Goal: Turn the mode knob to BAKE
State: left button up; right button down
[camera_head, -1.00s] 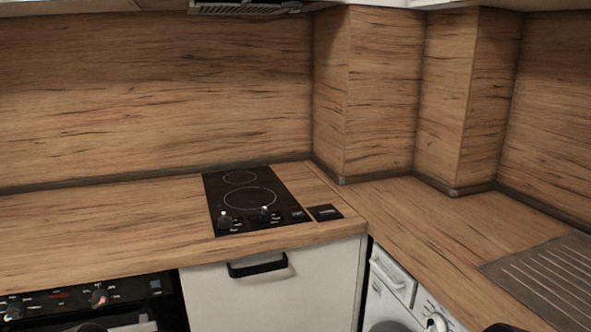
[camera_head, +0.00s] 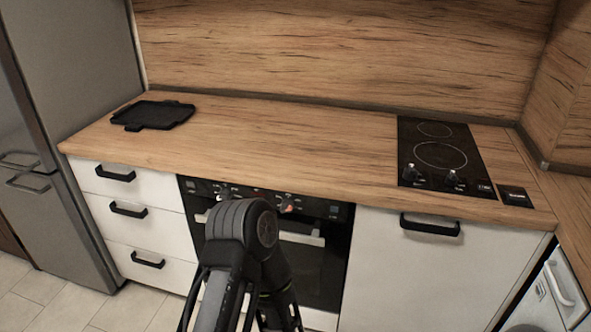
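The oven's black control panel (camera_head: 318,208) runs along its top edge under the counter. A knob with a red-orange mark (camera_head: 287,205) sits near the middle of the panel, and another knob (camera_head: 223,192) is at its left. The labels are too small to read, so I cannot tell which is the mode knob or where it points. My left arm rises in front of the oven and hides part of the panel and door. Its gripper is not visible. My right gripper is not in view.
A black cooktop (camera_head: 439,157) with two knobs is set in the counter at right. A black tray (camera_head: 153,115) lies at the counter's left. White drawers (camera_head: 137,208) and a grey fridge (camera_head: 75,120) stand left of the oven. A washing machine (camera_head: 556,290) is at far right.

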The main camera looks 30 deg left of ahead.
aim_at(224, 194)
jog(key=u, duration=1.2)
